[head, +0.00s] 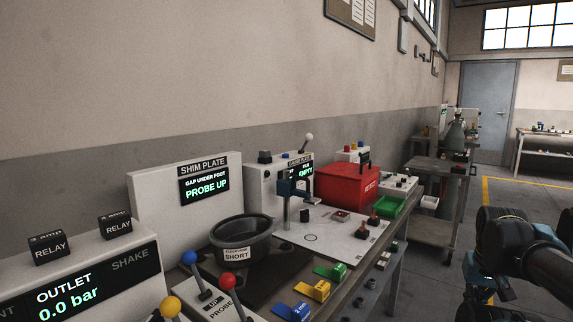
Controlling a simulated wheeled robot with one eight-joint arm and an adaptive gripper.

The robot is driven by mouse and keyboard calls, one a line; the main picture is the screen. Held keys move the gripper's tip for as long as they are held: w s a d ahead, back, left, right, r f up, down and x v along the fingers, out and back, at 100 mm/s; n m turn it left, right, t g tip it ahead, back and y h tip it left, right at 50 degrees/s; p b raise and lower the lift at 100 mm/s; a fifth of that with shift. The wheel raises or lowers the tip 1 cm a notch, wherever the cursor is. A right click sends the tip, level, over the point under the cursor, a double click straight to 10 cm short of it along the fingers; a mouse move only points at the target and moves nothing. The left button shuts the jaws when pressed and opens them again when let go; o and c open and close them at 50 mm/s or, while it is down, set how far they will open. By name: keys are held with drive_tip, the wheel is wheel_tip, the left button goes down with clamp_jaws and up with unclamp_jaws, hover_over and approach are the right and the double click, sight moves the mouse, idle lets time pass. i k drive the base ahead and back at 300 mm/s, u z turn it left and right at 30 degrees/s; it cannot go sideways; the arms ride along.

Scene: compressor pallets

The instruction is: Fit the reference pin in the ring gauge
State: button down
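A light gauge plate (335,243) lies on the bench, with a dark stand (287,208) at its back left. A thin dark circle shows on its front left part; I cannot tell if it is the ring gauge or a marking. Two small dark pieces with reddish tops (373,221) stand at the plate's right; I cannot tell if one is the reference pin. The display (301,172) behind the plate reads "EMPTY". My dark arm shows at the right edge, away from the bench; its fingertips are not in view.
A dark bowl (242,248) labelled "SHORT" stands left of the plate. A red box (347,186) and a green tray (388,206) are behind and right. Blue, yellow and green tags lie along the front edge. Knobbed levers rise at the front left.

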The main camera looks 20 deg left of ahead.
sight(264, 153)
drive_tip(key=u, duration=1.05)
drive_tip(key=k, duration=0.8)
